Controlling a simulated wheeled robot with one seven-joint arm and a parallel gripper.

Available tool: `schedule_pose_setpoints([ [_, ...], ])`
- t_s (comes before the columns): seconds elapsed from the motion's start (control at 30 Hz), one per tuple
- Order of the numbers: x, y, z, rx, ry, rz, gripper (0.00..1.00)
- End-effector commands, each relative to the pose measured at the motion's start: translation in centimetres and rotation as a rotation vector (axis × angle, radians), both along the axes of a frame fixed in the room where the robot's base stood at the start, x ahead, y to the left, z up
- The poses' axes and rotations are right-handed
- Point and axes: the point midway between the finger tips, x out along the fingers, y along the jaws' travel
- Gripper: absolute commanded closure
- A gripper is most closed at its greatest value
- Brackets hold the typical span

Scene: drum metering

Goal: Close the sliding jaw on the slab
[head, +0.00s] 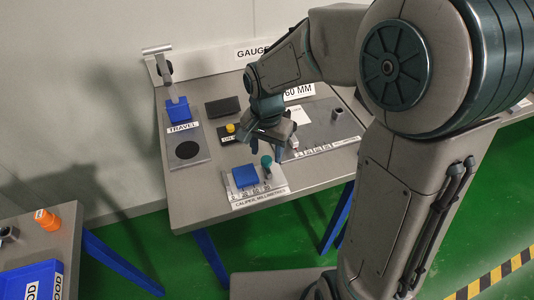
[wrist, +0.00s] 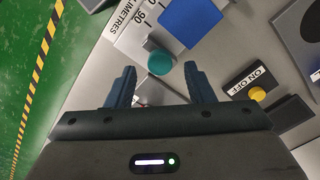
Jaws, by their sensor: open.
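The blue slab (head: 245,176) lies on the white caliper plate (head: 262,197) near the front edge of the table. The sliding jaw, with its round teal knob (head: 266,161), stands just right of the slab. Whether the jaw touches the slab is hard to tell. My gripper (head: 268,145) is open and empty, above and behind the knob. In the wrist view, the knob (wrist: 160,62) sits just beyond the open fingertips (wrist: 160,82), roughly centred between them. The slab (wrist: 192,20) shows beyond the knob, cut off by the top edge.
A black ON/OFF box with a yellow button (head: 230,127) stands behind the slab. A dark block (head: 222,106), a travel stand with a blue block (head: 178,110), and a grey plate with a cylinder (head: 337,113) share the table. A side table holds an orange bottle (head: 46,219).

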Motion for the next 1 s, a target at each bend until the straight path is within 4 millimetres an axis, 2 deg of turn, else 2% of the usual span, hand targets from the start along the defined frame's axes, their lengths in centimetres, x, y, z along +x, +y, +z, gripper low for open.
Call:
schedule_pose_setpoints([
  [0.1,0.0,0.0,-1.4,-0.001,0.003,0.001,0.52],
  [0.2,0.0,0.0,-1.9,0.0,0.0,0.001,0.52],
  [0.5,0.0,0.0,-2.1,0.0,0.0,0.001,0.52],
  [0.57,0.0,0.0,-2.1,0.0,0.0,0.001,0.66],
  [0.63,0.0,0.0,-2.1,0.0,0.0,0.001,0.85],
  [1.0,0.1,-0.3,-2.2,0.0,-0.001,-0.023,0.87],
])
